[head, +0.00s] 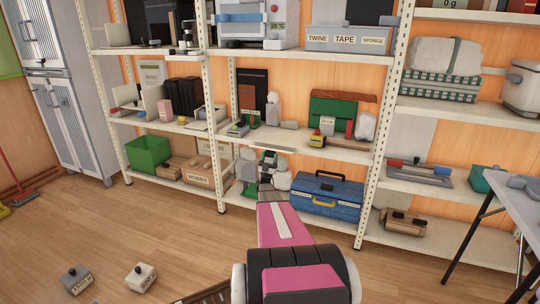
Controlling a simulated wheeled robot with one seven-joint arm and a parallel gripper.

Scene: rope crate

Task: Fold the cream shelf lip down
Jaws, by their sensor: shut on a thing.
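The cream shelf lip (272,147) shows as a short pale strip at the front edge of the middle shelf, in the centre bay. My arm reaches toward it from the bottom of the head view. My gripper (268,157) is dark and small, right at the lip's lower edge, and is shut on the lip. The fingertips are too small to make out clearly. The lip's exact tilt is hard to tell, and my arm hides part of the area below it.
Above the lip, the middle shelf (340,153) holds several small items and a green box (332,112). A blue toolbox (327,194) stands on the bottom shelf, right of my arm. A table (510,197) stands at the right. Two small weights (142,277) (76,280) lie on the floor.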

